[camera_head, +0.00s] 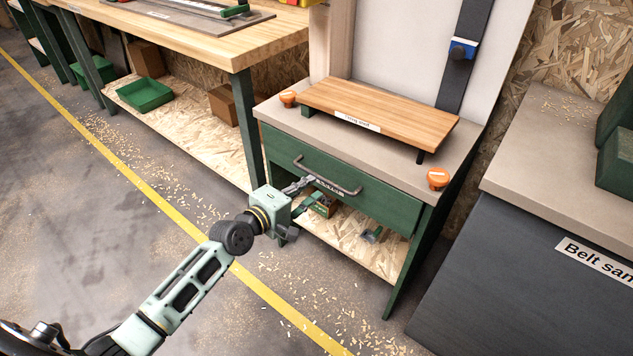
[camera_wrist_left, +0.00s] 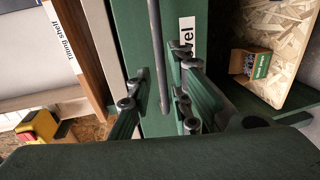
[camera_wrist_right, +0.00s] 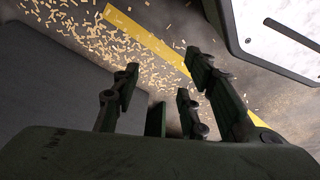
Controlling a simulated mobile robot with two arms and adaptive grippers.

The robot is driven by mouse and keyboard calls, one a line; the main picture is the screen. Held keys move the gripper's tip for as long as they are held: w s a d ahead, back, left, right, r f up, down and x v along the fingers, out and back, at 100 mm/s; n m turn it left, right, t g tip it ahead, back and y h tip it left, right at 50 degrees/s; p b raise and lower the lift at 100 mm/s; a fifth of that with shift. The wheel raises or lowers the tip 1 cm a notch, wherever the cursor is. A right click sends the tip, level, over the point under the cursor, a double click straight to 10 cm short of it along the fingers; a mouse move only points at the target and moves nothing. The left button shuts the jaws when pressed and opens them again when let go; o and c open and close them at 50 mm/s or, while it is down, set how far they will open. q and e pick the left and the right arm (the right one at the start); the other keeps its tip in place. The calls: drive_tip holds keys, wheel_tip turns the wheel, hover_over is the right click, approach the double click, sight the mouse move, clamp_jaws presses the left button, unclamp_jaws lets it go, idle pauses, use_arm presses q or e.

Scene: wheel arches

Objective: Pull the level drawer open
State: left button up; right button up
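The level drawer (camera_head: 385,202) is a green drawer front under the workbench top. It looks flush with the cabinet. Its dark bar handle (camera_head: 340,188) runs across the front. In the left wrist view the handle (camera_wrist_left: 156,35) passes between the fingers of my left gripper (camera_wrist_left: 160,78), which stand apart on both sides of it. The drawer's white label (camera_wrist_left: 187,35) shows beside it, partly covered by a finger. In the head view my left gripper (camera_head: 299,186) is at the handle's left part. My right gripper (camera_wrist_right: 162,88) is open and empty, over the floor.
A wooden tilting shelf (camera_head: 380,115) and two orange knobs, one of them at the right corner (camera_head: 438,178), sit on the bench top. A lower shelf (camera_head: 350,232) holds a small box (camera_head: 323,204). A dark belt sander cabinet (camera_head: 520,260) stands at right. Floor in front is clear, with wood chips.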

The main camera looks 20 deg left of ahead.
sight(321, 177)
use_arm(q)
drive_tip(key=shift+b+x, duration=0.7)
drive_tip(key=shift+x, duration=2.5)
use_arm(e)
drive_tip(key=shift+w+a+r, duration=0.1)
drive_tip(key=shift+w+r, duration=0.2)
drive_tip(key=shift+r, duration=0.55)
drive_tip(key=shift+w+d+r, duration=0.1)
drive_tip(key=shift+w+r, duration=0.2)
drive_tip(key=shift+r, duration=0.5)
drive_tip(key=shift+w+a+r, duration=0.1)
drive_tip(key=shift+w+r, duration=0.2)
drive_tip(key=shift+r, duration=0.55)
use_arm(q)
clamp_jaws()
drive_tip(key=shift+f, duration=0.1)
